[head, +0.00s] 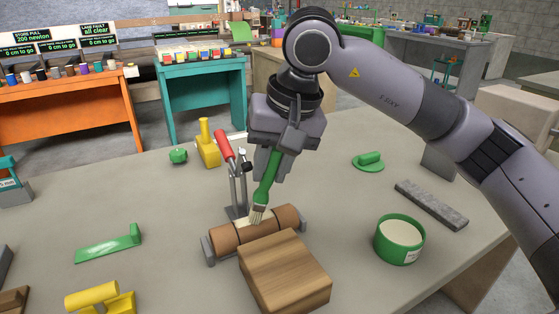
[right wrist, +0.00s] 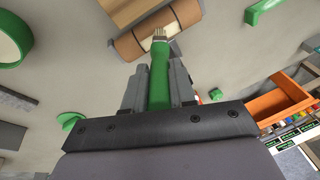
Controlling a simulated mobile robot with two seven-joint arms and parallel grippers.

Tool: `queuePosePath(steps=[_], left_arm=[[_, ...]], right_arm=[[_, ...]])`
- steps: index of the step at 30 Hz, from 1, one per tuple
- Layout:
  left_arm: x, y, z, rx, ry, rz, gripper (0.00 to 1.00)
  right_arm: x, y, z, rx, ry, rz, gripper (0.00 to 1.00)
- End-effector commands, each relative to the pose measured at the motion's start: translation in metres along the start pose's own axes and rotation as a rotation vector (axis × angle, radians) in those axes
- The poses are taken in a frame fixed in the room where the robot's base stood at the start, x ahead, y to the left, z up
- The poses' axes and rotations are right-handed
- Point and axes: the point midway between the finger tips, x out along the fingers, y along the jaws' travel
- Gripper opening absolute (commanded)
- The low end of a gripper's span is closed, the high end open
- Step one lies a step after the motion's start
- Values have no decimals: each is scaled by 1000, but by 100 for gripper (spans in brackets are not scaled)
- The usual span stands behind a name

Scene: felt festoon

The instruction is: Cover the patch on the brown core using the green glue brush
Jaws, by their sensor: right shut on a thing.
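The brown core (head: 222,238) is a roller lying in a grey cradle on the table. It also shows in the right wrist view (right wrist: 187,13). A pale patch (head: 246,231) lies on the core's upper middle. My right gripper (head: 273,160) is shut on the green glue brush (head: 267,182), held tilted with bristles down. The bristles (head: 257,215) are at the patch in the head view; I cannot tell if they touch. In the right wrist view the green brush (right wrist: 159,78) points at the core. My left gripper is not in view.
A wooden block (head: 285,272) sits in front of the core. A red-handled clamp (head: 225,148) stands behind it. A green glue pot (head: 400,240), grey bar (head: 432,204) and green handled disc (head: 369,162) are at right. A green tool (head: 108,245) lies left.

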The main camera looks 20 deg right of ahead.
Motion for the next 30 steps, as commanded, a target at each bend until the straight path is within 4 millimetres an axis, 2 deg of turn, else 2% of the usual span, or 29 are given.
queuePosePath(steps=[5, 15, 30], left_arm=[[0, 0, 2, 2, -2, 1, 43], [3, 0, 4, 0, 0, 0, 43], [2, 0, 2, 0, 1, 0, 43]], right_arm=[[0, 3, -1, 1, 1, 0, 0], [-3, 22, -7, 1, 0, 1, 0], [-2, 11, -4, 0, 0, 0, 0]])
